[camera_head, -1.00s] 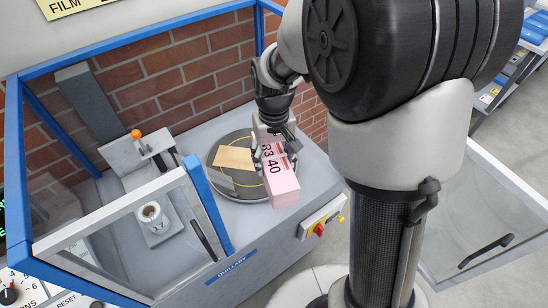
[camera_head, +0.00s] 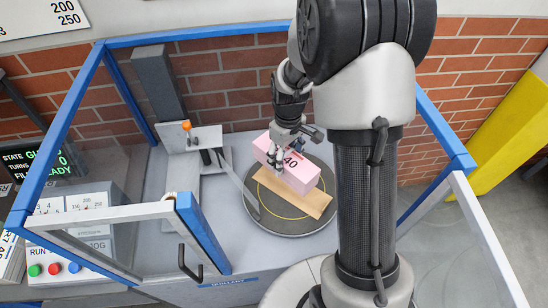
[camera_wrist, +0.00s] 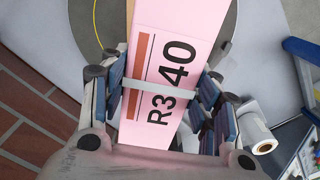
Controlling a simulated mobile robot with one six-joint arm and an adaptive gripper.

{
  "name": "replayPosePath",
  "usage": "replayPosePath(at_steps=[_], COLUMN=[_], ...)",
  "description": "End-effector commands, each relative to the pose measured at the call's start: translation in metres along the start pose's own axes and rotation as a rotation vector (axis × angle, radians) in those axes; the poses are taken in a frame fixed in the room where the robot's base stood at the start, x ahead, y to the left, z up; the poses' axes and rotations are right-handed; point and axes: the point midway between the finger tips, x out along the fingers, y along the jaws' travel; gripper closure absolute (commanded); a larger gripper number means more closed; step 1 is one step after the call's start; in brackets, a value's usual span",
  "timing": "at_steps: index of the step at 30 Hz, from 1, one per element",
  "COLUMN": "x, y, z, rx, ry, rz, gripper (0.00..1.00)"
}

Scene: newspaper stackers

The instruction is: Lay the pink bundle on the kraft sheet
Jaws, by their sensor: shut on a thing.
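The pink bundle (camera_head: 304,177) is a long block with "R3 40" printed on top and a white band across it. My gripper (camera_head: 281,158) is shut on it from above. In the wrist view the fingers (camera_wrist: 160,95) press both long sides of the bundle (camera_wrist: 172,55). The kraft sheet (camera_head: 294,199) is a tan rectangle on the dark round turntable (camera_head: 271,222). The bundle is over the sheet's far side, roughly parallel to it, and hides part of it. I cannot tell whether the bundle touches the sheet. A thin tan strip shows beside the bundle in the wrist view.
A blue-framed enclosure (camera_head: 228,34) with clear panels surrounds the turntable, with a brick wall behind. A grey bracket with an orange knob (camera_head: 186,125) stands left of the turntable. A thin grey arm (camera_head: 238,184) reaches the turntable's left edge.

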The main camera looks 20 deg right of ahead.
Motion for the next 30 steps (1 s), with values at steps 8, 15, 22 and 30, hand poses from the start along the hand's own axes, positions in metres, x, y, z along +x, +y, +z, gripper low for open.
replayPosePath(at_steps=[8, 15, 22, 30], x=[0.017, 0.018, 0.018, 0.034], y=[0.021, 0.022, 0.022, 0.022], z=[0.007, 0.007, 0.009, 0.009], rx=[-0.135, -0.141, -0.14, -0.14], ry=[0.003, 0.003, 0.003, 0.002], rz=[0.002, 0.003, 0.003, 0.002], gripper=[1.0, 1.0, 1.0, 1.0])
